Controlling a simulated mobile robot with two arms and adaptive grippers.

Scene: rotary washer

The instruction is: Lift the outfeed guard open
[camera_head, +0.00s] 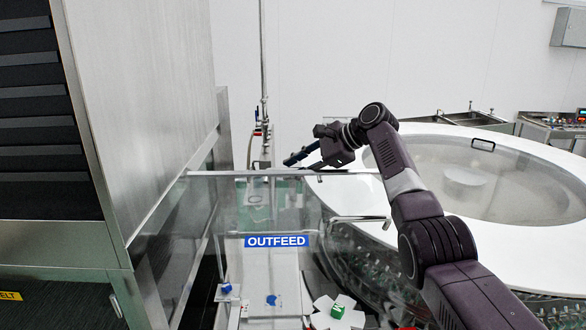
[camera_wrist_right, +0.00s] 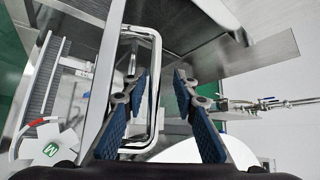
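The outfeed guard is a clear panel with a blue OUTFEED label (camera_head: 277,241) in the head view. A metal rail (camera_head: 250,173) runs along its top. A bent metal handle (camera_head: 358,219) sticks out at its right. My right gripper (camera_head: 293,158) is above the rail, behind and left of the handle in the picture. In the right wrist view, my right gripper (camera_wrist_right: 161,82) has its blue-padded fingers apart with nothing held. A U-shaped metal handle (camera_wrist_right: 157,105) shows there, one bar lined up between the fingers; I cannot tell its depth. My left gripper is out of view.
A white round washer (camera_head: 500,255) stands at the right, close to my right arm. A tall metal cabinet (camera_head: 145,90) is at the left. The wall area above the gripper is clear.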

